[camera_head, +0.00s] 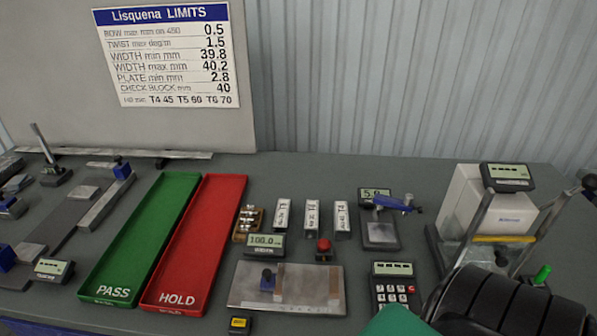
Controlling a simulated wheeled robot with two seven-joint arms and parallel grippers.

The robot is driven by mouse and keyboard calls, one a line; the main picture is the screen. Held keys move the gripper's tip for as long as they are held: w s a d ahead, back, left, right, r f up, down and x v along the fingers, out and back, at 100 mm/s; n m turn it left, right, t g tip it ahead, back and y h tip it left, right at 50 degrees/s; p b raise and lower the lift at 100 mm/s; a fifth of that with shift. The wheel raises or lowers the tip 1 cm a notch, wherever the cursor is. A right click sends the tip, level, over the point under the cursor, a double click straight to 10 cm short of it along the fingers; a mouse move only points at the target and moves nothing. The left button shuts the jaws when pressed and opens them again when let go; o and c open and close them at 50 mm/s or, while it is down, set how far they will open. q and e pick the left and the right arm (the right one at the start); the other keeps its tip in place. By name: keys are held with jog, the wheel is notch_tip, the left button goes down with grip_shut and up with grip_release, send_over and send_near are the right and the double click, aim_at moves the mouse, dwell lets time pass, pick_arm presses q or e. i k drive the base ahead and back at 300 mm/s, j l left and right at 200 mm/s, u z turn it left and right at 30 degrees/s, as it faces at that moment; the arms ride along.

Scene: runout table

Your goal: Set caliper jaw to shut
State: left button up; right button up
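What looks like the caliper is a flat metal plate (240,290) at the front centre, with a small display (265,246) behind it reading about 100.0. Another upright jaw (334,284) stands near the plate's right end, with a clear gap between. A red knob (323,246) is behind the plate. Neither gripper shows. A large dark ribbed shape at the lower right seems to be part of my arm.
A green PASS tray (118,258) and a red HOLD tray (190,255) lie to the left. A keypad (396,290) stands right of the plate. A gauge with a blue lever (393,204) and several labelled blocks stand behind. A white box device (480,212) is at right.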

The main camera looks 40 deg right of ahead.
aim_at(270, 281)
jog(key=l+z, duration=0.1)
jog(key=z, duration=0.95)
jog(key=i+j, duration=0.05)
